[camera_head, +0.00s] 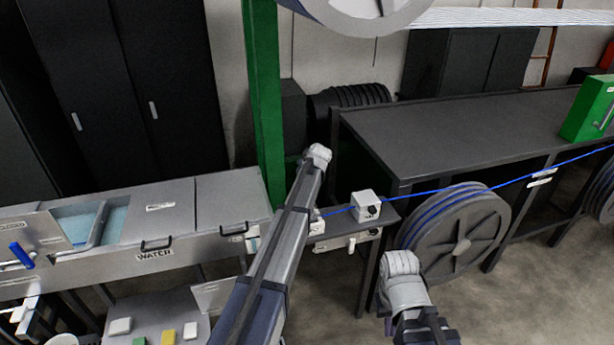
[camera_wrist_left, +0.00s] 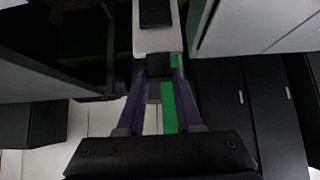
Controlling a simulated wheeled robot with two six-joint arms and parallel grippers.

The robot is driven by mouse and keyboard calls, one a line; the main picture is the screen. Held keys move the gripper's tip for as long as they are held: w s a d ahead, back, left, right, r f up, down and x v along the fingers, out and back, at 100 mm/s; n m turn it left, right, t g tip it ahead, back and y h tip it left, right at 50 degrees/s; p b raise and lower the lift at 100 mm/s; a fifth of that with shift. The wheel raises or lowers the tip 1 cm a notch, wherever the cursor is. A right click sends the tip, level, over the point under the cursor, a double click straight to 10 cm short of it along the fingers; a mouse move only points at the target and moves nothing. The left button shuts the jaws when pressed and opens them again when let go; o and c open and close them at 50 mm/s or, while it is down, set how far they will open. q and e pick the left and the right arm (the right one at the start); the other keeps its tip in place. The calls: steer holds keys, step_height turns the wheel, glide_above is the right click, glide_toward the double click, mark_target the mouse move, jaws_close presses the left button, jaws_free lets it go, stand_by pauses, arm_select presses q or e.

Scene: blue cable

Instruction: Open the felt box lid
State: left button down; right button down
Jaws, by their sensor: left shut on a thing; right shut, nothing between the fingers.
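A small light grey box (camera_head: 340,237) with a latch on its front stands between the trough and the dark table; I take it as the felt box. My left arm crosses in front of it in the head view and hides the left gripper. In the left wrist view, my left gripper (camera_wrist_left: 159,75) is shut on a small dark piece at the edge of a light grey panel (camera_wrist_left: 158,38). This panel carries a black pad; I take it as the lid. How far it is raised I cannot tell. My right gripper (camera_head: 388,325) is low, shut and empty, mostly hidden by its arm.
A blue cable (camera_head: 430,191) runs from a white block (camera_head: 366,205) past a grey reel (camera_head: 455,236) to the right. The dark table (camera_head: 460,130) bears a green box (camera_head: 590,108). A lidded trough (camera_head: 150,262) stands left. A green post (camera_head: 263,100) rises behind.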

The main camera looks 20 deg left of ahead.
arm_select(q)
steer(key=shift+w+a+g+h+p, duration=0.45)
steer(key=shift+w+a+p, duration=0.35)
steer(key=shift+w, duration=0.4)
steer(key=c, duration=0.6)
jaws_free()
steer(key=shift+s, duration=0.1)
steer(key=shift+o, duration=0.2)
